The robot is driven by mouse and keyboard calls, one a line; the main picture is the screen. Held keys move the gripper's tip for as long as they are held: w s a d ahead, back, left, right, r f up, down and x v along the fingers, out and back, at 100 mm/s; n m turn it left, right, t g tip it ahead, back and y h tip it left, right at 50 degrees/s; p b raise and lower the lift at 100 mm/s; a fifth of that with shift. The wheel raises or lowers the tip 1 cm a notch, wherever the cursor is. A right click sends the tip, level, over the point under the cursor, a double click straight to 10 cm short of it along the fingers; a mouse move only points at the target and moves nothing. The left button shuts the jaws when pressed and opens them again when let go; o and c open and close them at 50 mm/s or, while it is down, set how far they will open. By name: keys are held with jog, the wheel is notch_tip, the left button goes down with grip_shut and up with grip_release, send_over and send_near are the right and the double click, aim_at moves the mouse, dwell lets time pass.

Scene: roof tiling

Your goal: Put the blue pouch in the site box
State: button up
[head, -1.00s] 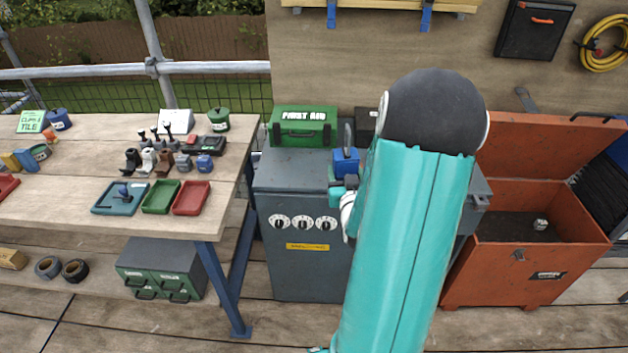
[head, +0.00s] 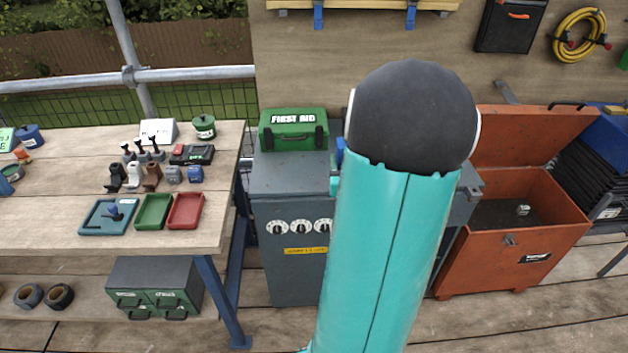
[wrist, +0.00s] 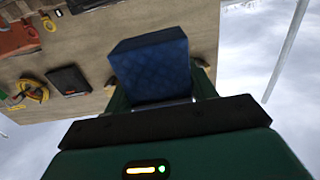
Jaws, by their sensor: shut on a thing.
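The blue pouch (wrist: 153,66) is held between the fingers of my gripper (wrist: 155,98) in the wrist view, clear of any surface there. In the head view my teal arm covers the gripper; only a small blue sliver of the pouch (head: 340,152) shows at the arm's left edge, above the grey cabinet. The site box (head: 515,235) is the orange-red metal chest on the right. Its lid stands open, and a small pale object lies inside on its dark floor.
A green first aid case (head: 293,130) sits on the grey cabinet (head: 290,185). The wooden workbench (head: 50,218) at left holds trays and small fittings. Dark stacked crates (head: 590,165) stand right of the site box. Its opening is unobstructed.

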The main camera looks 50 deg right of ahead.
jog(key=w+d+f, duration=0.1)
jog(key=w+f, duration=0.2)
jog(key=w, duration=0.1)
jog(key=w+d+f, duration=0.2)
jog(key=w+f, duration=0.1)
jog(key=w, duration=0.1)
jog(key=w+d+f, duration=0.2)
jog(key=w+f, duration=0.1)
jog(key=w, duration=0.1)
jog(key=shift+w+f, duration=0.1)
jog(key=shift+f, duration=0.05)
jog(key=shift+w+f, duration=0.2)
jog(key=shift+f, duration=1.55)
jog(key=shift+f, duration=0.1)
jog(key=o, duration=0.9)
jog(key=shift+f, duration=0.1)
jog(key=shift+c, duration=0.2)
jog(key=o, duration=0.4)
